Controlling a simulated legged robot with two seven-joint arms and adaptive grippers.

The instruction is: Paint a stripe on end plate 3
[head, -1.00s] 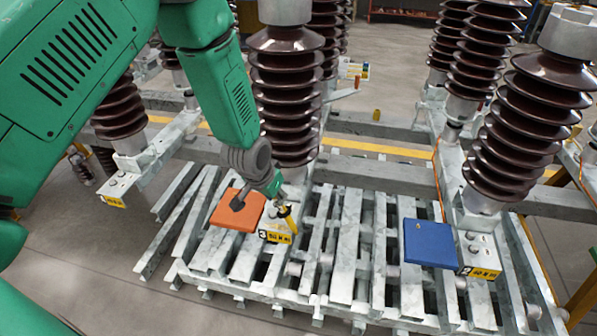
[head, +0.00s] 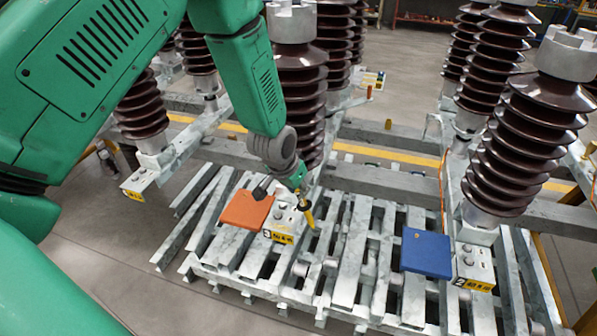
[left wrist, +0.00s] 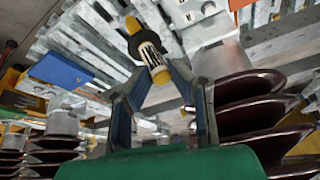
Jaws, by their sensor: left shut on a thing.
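End plate 3 (head: 284,217) is a pale metal plate with bolts and a yellow label marked 3, at the foot of a brown ribbed insulator column. My left gripper (head: 303,190) is shut on a yellow paint marker (head: 309,214), just right of the plate. The marker points steeply down; I cannot tell whether its tip touches anything. In the left wrist view the marker (left wrist: 149,51), with a white and black band, sits between the fingertips of my left gripper (left wrist: 160,76). I cannot make out a stripe on the plate. My right gripper is out of view.
An orange sheet (head: 246,209) lies left of plate 3. A blue sheet (head: 427,253) lies beside end plate 2 (head: 474,264) at the right. Grey slatted metal beams (head: 345,275) spread underneath. Tall insulator columns (head: 525,150) stand close behind.

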